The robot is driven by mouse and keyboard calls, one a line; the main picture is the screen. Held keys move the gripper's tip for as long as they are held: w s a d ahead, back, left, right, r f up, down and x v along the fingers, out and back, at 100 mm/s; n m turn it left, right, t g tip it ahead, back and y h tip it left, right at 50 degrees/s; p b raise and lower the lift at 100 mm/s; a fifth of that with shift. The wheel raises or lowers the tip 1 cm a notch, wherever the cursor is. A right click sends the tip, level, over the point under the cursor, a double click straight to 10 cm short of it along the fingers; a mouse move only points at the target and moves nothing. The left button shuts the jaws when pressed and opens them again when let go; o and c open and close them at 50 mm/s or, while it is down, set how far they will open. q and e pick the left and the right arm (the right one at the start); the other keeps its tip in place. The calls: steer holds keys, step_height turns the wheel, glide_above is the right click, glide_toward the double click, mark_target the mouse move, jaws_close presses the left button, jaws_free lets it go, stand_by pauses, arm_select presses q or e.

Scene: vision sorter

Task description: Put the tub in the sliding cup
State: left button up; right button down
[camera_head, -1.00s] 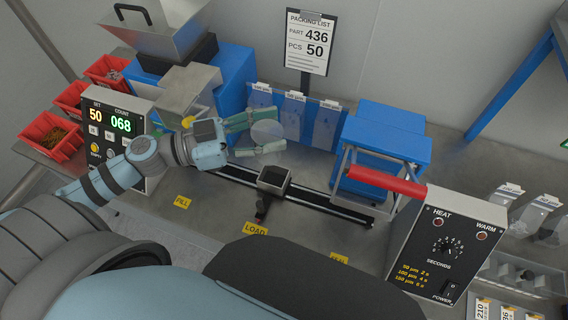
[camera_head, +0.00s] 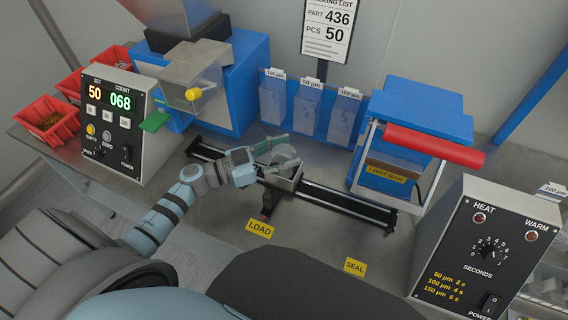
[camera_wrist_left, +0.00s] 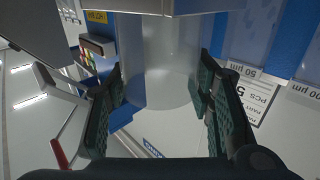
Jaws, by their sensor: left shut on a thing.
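The clear round tub (camera_head: 285,152) is between the green fingers of my left gripper (camera_head: 283,155). The gripper is shut on it from the left. In the left wrist view the translucent tub (camera_wrist_left: 172,65) stands between both finger pads. The sliding cup (camera_head: 286,180), a small dark box with a grey rim, sits on the black rail behind the LOAD label. The tub appears right at or over the cup's top. The near finger covers part of both, so I cannot tell whether the tub's base is inside the cup. My right gripper is not in view.
The rail (camera_head: 345,205) runs on to the lower right, past the blue sealer with its red handle (camera_head: 433,146). The counter box (camera_head: 115,120) and blue hopper machine (camera_head: 240,85) stand left. Bag holders (camera_head: 308,108) stand behind. The heat box (camera_head: 480,250) is at right.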

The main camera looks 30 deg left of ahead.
arm_select(q)
step_height(320, 180, down, 2)
steer(key=shift+w+f, duration=0.1)
steer(key=shift+f, duration=0.05)
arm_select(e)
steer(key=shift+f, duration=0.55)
arm_select(q)
steer(key=shift+f, duration=0.15)
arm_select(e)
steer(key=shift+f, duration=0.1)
arm_select(q)
steer(key=o, duration=1.3)
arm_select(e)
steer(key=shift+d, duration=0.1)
arm_select(q)
steer(key=shift+r, duration=0.2)
steer(key=v, duration=1.2)
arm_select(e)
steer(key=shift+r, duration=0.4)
